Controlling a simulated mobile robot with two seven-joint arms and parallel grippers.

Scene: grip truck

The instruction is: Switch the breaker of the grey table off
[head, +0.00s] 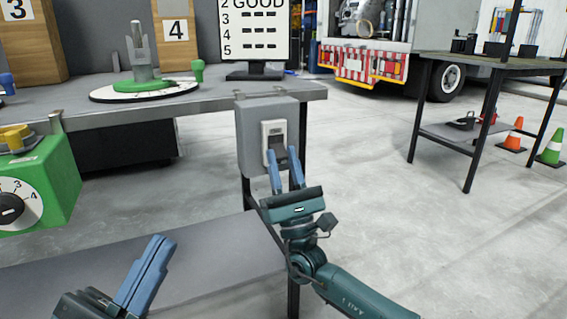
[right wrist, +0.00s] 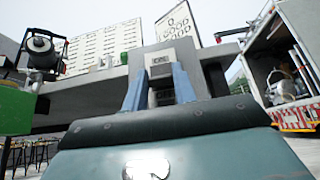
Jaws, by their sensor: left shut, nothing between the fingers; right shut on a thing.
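The breaker (head: 273,132) is a light switch plate with a dark lever, set on a grey box (head: 252,130) at the right front corner of the grey table (head: 225,100). My right gripper (head: 286,155) is at the breaker, its blue fingers around the lower lever area and shut on it. In the right wrist view the breaker (right wrist: 160,60) shows between and just beyond the fingertips; the lever is partly hidden. My left gripper (head: 158,245) is shut and empty, low at the left, apart from the table.
A green box with a dial (head: 40,185) stands at the left. A round white base with a green fixture (head: 145,88) and a sign (head: 256,35) are on the tabletop. A second table (head: 490,66), cones (head: 514,135) and a truck (head: 375,40) stand at the right. Floor between is clear.

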